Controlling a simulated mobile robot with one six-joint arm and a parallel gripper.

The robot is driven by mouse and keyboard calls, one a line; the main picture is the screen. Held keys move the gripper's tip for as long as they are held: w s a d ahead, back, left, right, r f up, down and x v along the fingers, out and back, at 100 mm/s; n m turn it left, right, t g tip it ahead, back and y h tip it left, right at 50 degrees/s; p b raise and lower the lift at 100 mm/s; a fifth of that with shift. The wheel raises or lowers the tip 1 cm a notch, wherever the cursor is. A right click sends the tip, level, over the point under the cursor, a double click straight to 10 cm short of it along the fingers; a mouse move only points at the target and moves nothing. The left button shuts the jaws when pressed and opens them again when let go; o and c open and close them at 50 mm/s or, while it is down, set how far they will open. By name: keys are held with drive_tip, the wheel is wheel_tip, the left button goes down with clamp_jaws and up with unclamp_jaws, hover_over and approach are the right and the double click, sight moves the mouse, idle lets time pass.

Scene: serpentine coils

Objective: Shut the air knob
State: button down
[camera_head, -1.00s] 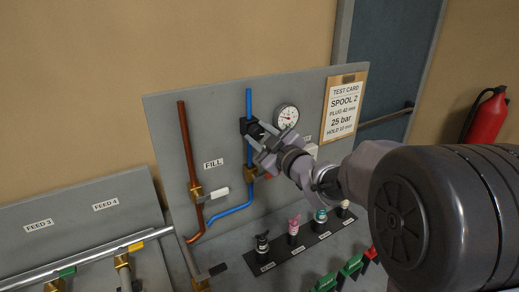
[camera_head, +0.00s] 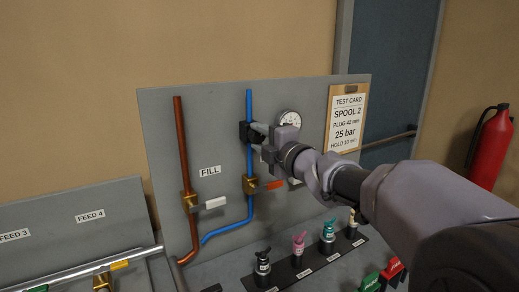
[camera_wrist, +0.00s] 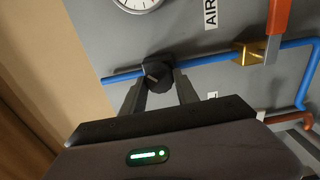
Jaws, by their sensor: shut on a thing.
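The air knob (camera_wrist: 157,76) is a small black knob on the blue pipe (camera_wrist: 205,61), seen in the wrist view between my gripper's fingertips. In the head view its black body (camera_head: 246,131) shows on the upper part of the blue pipe, partly hidden by my gripper (camera_head: 262,136). My gripper also shows in the wrist view (camera_wrist: 160,92), with one finger on each side of the knob, shut on it. A lighter mark shows on the knob's face.
A brass valve (camera_head: 250,184) with a red-orange handle (camera_head: 274,185) sits below on the blue pipe. A copper pipe (camera_head: 182,140) with a white-handled valve stands left. A gauge (camera_head: 289,118) is right of the knob.

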drive_tip(key=n+b, duration=0.1)
drive_tip(key=n, duration=0.1)
drive_tip(key=n+b, duration=0.2)
drive_tip(key=shift+f+n, duration=0.2)
drive_tip(key=shift+n, duration=0.1)
drive_tip(key=shift+r+n+b, duration=0.1)
drive_tip(key=shift+n+b, duration=0.35)
drive_tip(key=shift+n, duration=1.55)
drive_tip(key=c, duration=0.9)
unclamp_jaws()
